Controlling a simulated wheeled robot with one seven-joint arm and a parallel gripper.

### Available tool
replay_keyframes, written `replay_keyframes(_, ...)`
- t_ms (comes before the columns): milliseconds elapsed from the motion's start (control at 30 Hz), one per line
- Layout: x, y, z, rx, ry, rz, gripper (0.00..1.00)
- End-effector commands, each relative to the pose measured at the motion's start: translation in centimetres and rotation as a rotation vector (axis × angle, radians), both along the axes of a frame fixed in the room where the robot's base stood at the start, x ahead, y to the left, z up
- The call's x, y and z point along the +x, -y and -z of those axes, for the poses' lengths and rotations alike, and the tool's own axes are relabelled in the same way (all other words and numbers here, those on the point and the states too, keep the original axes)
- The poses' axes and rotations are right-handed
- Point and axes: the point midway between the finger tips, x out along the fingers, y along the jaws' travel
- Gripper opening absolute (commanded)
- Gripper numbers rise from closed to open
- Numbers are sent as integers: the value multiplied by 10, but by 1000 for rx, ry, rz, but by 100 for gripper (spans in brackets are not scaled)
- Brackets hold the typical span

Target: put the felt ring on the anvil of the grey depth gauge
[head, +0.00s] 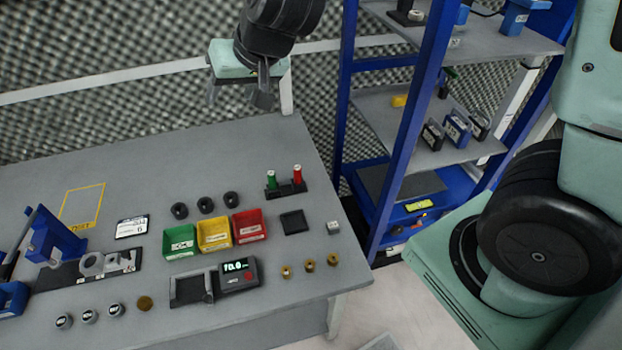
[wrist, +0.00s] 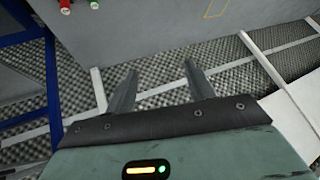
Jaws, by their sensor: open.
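My gripper (head: 238,96) is open and empty, raised past the table's back edge. In the wrist view its two fingers (wrist: 160,76) stand apart with nothing between them. Several small dark rings (head: 205,204) lie in a row behind the coloured bins; I cannot tell which, if any, is felt. A device with a lit display (head: 238,272) sits at the front of the table, beside a dark square frame. I cannot make out a grey depth gauge or its anvil for certain; small dark and blue instruments (head: 456,129) stand on the rack's middle shelf.
Green (head: 180,242), yellow (head: 214,234) and red bins (head: 249,226) stand mid-table. Red and green posts (head: 285,181) stand behind them. A blue bracket (head: 50,237) is at left, brass pieces (head: 309,266) at front right. The blue rack (head: 411,120) stands right of the table.

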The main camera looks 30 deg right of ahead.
Motion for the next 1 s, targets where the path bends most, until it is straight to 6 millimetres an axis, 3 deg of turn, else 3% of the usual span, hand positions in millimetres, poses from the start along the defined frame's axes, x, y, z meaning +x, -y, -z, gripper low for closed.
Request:
replay_keyframes(33, -43, -22, 2, -16, -68, -126, 54)
replay_keyframes(100, -103, -38, 8, -67, -173, -289, 54)
replay_keyframes(200, -178, -36, 17, -181, -303, -474, 54)
replay_keyframes(333, -238, -14, 24, -334, -412, -613, 54)
replay_keyframes(500, -263, 3, 26, -423, -463, -668, 54)
replay_keyframes(800, -263, 3, 26, -424, -464, -666, 54)
replay_keyframes(1000, -262, 3, 59, -423, -464, -666, 54)
